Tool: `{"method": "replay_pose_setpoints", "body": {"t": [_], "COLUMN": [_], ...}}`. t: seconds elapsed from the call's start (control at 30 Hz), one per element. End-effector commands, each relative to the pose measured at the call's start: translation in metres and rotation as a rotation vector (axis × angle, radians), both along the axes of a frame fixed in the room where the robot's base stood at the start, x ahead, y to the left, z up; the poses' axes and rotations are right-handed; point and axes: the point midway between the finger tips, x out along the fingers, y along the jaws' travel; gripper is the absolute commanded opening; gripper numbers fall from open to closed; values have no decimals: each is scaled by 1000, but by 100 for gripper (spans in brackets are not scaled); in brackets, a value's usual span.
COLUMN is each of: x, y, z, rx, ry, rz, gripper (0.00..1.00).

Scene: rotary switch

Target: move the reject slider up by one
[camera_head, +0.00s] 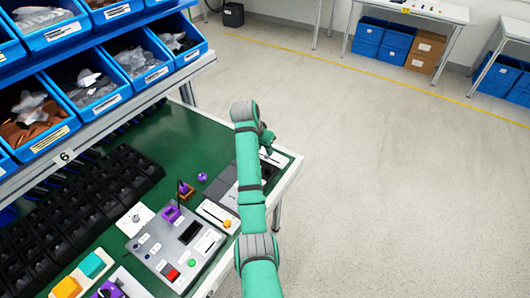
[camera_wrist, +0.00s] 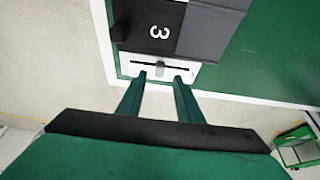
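A white slider panel (camera_wrist: 128,68) with a dark slot lies just beyond my fingertips in the wrist view. A small pale knob (camera_wrist: 160,70) seems to sit on the slot, between the lines of my two fingers. My gripper (camera_wrist: 161,76) is open, its green fingers apart; I cannot tell whether they touch the knob. In the head view this white panel (camera_head: 275,157) is at the table's far right corner, partly hidden by my arm. No label reading reject is legible.
A black block marked 3 (camera_wrist: 152,28) and a grey block (camera_wrist: 215,32) adjoin the panel. A grey control box (camera_head: 160,252) with buttons, a purple ball (camera_head: 202,177) and black bins (camera_head: 70,205) share the green table (camera_head: 190,135). Open floor lies right.

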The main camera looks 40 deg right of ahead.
Motion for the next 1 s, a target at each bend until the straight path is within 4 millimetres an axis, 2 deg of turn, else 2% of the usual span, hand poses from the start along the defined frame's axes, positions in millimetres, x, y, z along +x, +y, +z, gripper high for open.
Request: {"method": "replay_pose_setpoints", "body": {"t": [0.1, 0.3, 0.7, 0.73, 0.83, 0.87, 1.0], "x": [2, 7, 10, 9, 9, 9, 8], "y": [-7, -13, -13, -13, -15, -15, -16], "z": [-19, -39, -45, -45, -45, -45, -45], "rx": [2, 2, 0, 0, 0, 0, 0], "ry": [3, 1, -1, -1, -1, -1, -1], "rz": [-1, 2, 6, 5, 4, 3, 1], "gripper": [33, 33, 33, 28, 4, 0, 0]}}
